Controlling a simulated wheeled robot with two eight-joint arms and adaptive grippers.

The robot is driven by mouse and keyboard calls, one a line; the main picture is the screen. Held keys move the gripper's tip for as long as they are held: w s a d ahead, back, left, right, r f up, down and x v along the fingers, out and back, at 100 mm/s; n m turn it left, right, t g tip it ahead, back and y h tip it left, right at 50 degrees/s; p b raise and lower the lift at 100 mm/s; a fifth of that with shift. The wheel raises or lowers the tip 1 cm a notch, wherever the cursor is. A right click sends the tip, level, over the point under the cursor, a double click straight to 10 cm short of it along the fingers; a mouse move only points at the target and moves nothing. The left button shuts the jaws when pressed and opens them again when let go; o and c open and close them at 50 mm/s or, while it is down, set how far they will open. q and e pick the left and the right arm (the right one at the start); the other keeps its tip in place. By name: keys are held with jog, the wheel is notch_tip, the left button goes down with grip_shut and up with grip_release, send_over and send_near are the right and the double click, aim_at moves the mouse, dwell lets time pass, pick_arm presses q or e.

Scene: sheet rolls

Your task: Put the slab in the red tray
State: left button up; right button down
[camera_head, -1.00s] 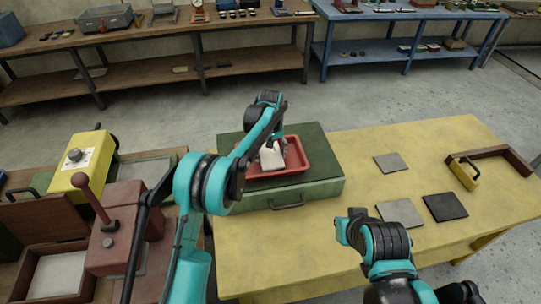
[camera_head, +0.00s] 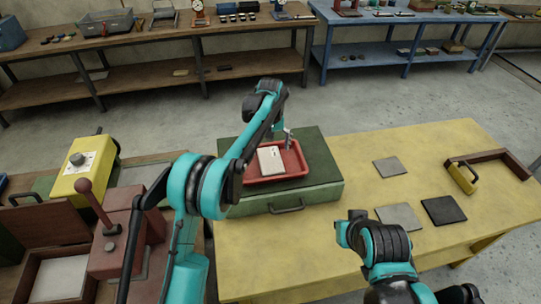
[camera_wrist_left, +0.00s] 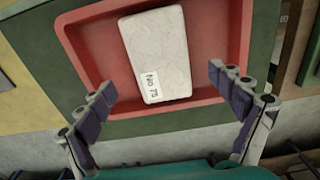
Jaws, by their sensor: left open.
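The white slab (camera_head: 271,160), with a small printed label, lies flat inside the red tray (camera_head: 296,167). In the left wrist view the slab (camera_wrist_left: 158,50) rests on the floor of the tray (camera_wrist_left: 85,45), clear of the side walls. The tray sits on a green case (camera_head: 325,175) with a front handle. My left gripper (camera_wrist_left: 172,100) is open and empty, its two fingers apart on either side of the slab's near end, not touching it. In the head view it (camera_head: 287,138) hangs over the tray's far part. My right gripper is not clearly seen.
The yellow table (camera_head: 360,245) holds flat grey plates (camera_head: 398,217), a dark plate (camera_head: 444,209) and a yellow-handled tool (camera_head: 463,177) by a brown angled rail (camera_head: 495,158). A red lever press (camera_head: 118,225) and a yellow box (camera_head: 83,167) stand at left.

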aim_at(270, 159)
pick_arm(q)
jog(key=s+a+r+t+p, duration=0.1)
jog(key=s+a+r, duration=0.2)
jog(key=r, duration=0.4)
jog(key=s+a+r+t, duration=0.1)
jog(key=s+a+r, duration=0.2)
jog(key=r, duration=0.4)
jog(key=s+a+r+m+t, duration=0.1)
jog(key=s+a+r, duration=0.3)
jog(key=s, duration=0.5)
jog(key=s+a+f+t, duration=0.2)
jog(key=s+a+f, duration=0.2)
jog(key=s, duration=0.6)
jog(key=s+a+f+m+t, duration=0.1)
jog(key=s+a+f+t, duration=0.1)
jog(key=s, duration=0.7)
notch_tip(270, 159, down, 3)
jog(key=shift+s+a+r, duration=0.15)
jog(key=shift+s+a, duration=0.2)
jog(key=shift+a, duration=0.55)
notch_tip(270, 159, down, 7)
jog(key=b, duration=0.7)
